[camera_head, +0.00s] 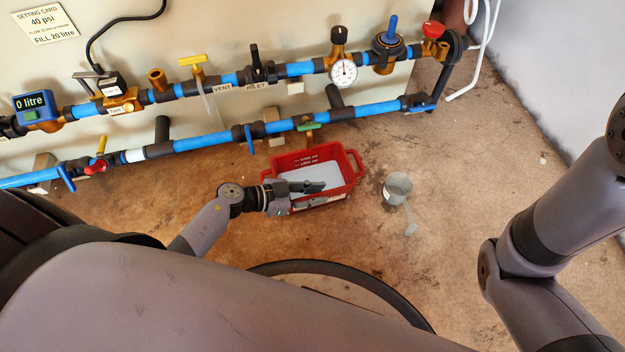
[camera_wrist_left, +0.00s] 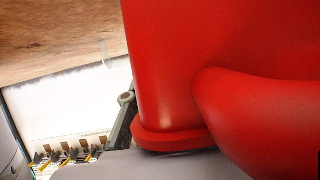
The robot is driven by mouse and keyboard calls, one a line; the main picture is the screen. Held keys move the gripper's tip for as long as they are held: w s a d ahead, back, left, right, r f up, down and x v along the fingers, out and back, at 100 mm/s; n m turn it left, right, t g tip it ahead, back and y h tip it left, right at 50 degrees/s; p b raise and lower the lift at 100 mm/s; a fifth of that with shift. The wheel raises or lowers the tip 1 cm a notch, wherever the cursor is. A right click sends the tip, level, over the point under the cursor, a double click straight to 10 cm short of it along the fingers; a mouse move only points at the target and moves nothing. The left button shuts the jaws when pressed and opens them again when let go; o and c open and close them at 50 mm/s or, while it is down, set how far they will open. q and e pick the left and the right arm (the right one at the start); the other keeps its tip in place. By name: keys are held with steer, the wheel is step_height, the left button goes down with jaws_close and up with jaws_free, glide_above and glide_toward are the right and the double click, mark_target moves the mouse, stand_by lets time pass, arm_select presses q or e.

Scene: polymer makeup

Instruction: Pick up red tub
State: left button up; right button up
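The red tub (camera_head: 346,158) stands on the floor below the pipes, with pale content inside and a handle at its right end. My left gripper (camera_head: 322,194) is at the tub's near left side. Its two dark fingers look apart, one over the inside and one along the near wall. Whether they touch the wall cannot be told. In the left wrist view the red tub (camera_wrist_left: 165,70) fills the right side very close, with a grey finger part against its lower edge. The tub's near left part is hidden behind the gripper. My right gripper is out of view.
A grey scoop or cup with a handle (camera_head: 398,187) is on the floor right of the tub. Blue pipes (camera_head: 215,140) with valves and a gauge (camera_head: 343,73) run along the wall behind it. A black ring (camera_head: 345,270) lies nearer. Floor right of the cup is clear.

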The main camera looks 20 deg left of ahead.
arm_select(q)
jaws_close()
steer(key=shift+s, duration=0.1)
stand_by(0.6)
